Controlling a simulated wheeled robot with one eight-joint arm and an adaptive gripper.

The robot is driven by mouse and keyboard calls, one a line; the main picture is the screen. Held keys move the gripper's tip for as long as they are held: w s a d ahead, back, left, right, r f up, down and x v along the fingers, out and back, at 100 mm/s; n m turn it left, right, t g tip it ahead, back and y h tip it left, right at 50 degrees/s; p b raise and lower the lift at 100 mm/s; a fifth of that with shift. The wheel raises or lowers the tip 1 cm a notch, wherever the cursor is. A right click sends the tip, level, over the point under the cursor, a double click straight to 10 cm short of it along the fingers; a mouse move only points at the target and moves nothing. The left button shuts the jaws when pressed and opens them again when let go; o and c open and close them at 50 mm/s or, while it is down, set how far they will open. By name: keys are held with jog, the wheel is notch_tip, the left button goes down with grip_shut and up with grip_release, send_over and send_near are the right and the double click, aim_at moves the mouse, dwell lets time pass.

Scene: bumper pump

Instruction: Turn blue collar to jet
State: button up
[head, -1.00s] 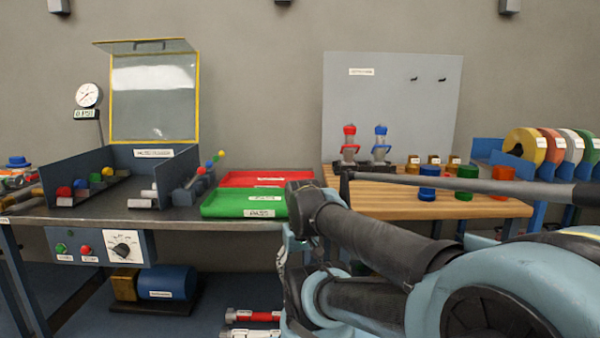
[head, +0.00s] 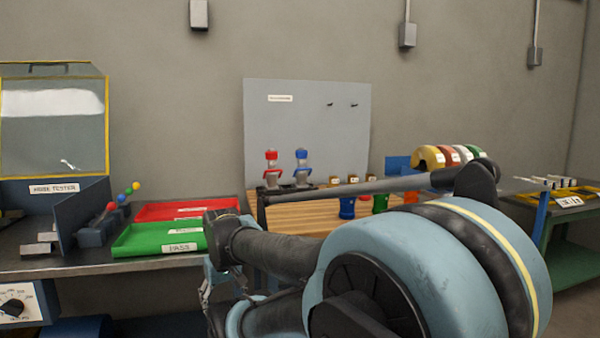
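A blue-topped nozzle (head: 302,167) stands upright on the wooden bench, with a blue collar-like part around its clear grey body. A similar red-topped nozzle (head: 272,166) stands just left of it. Both are small in the view, and the setting of the blue collar cannot be read. My arm spans the foreground below and in front of them. What looks like my gripper (head: 208,285) hangs at the arm's left end, well in front of and to the left of the nozzles. It is partly hidden and its fingers cannot be made out. Nothing touches the nozzles.
A grey board (head: 310,125) stands behind the nozzles. Blue (head: 347,208) and green (head: 380,203) cylinders stand on the wooden bench (head: 320,220), partly behind my arm. Red (head: 185,208) and green (head: 150,240) trays lie to the left. A green table (head: 570,255) is at right.

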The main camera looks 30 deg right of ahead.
jog(key=w+d+r, duration=0.2)
jog(key=w+r, duration=0.4)
jog(key=r, duration=0.3)
jog(key=w+d+r, duration=0.3)
jog(key=w+r, duration=0.4)
jog(key=r, duration=0.2)
notch_tip(320, 180, up, 30)
jog(key=m+t+h, duration=0.1)
jog(key=m+t, duration=0.1)
jog(key=m, duration=0.1)
send_over(301, 150)
jog(key=s, duration=0.5)
jog(key=x, duration=1.6)
jog(key=shift+w+a+f, duration=0.15)
jog(key=shift+w+f, duration=0.05)
jog(key=shift+w, duration=0.15)
jog(key=c, duration=1.1)
